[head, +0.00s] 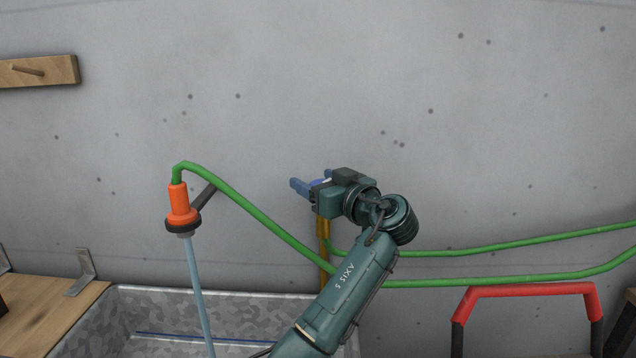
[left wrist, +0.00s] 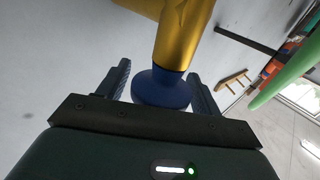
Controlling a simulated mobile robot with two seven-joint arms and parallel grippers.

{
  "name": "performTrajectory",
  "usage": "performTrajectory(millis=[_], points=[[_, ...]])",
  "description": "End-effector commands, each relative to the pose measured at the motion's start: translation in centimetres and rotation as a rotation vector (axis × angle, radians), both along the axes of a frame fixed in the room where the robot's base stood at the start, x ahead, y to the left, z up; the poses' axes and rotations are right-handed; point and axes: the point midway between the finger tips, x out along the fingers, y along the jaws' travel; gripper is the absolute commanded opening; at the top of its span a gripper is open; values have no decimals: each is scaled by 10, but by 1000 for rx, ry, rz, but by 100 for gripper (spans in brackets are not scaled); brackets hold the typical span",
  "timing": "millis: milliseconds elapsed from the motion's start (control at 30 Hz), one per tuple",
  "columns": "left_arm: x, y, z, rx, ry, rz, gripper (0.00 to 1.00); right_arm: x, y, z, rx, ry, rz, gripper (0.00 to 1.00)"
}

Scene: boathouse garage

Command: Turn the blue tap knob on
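The blue tap knob (left wrist: 160,92) is a round disc at the end of the brass tap (left wrist: 183,35) in the left wrist view. In the head view the brass tap (head: 323,238) stands upright against the wall, partly behind my arm. My left gripper (left wrist: 160,72) has one finger on each side of the knob. A narrow gap shows at the left finger; the right finger is close against the knob or touching it. In the head view my left gripper (head: 312,186) is at the tap's top, hiding most of the knob. My right gripper is not in view.
An orange nozzle (head: 180,205) on a green hose (head: 245,208) hangs from a dark bracket; a pale blue stream (head: 201,300) runs down from it into the galvanised trough (head: 240,302). A wooden bench (head: 50,305) is left, a red handle (head: 530,291) right.

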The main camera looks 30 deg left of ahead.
Motion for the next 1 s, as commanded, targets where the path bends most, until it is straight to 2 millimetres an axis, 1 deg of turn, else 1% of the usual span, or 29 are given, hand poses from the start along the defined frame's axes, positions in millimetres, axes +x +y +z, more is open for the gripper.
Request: performTrajectory(millis=[33,67,300,433,567,800,1000], points=[[0,0,0,0,0,0,69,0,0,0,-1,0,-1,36],[0,0,0,0,0,0,72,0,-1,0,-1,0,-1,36],[0,-1,0,0,0,-1,72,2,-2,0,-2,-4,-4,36],[-4,-10,-2,-2,1,-3,72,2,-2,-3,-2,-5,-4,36],[-14,-31,-3,-3,-2,-6,72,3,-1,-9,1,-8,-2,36],[-38,-80,-3,-4,0,-5,72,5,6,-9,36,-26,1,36],[-52,-108,-2,-1,0,-3,72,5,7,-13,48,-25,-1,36]])
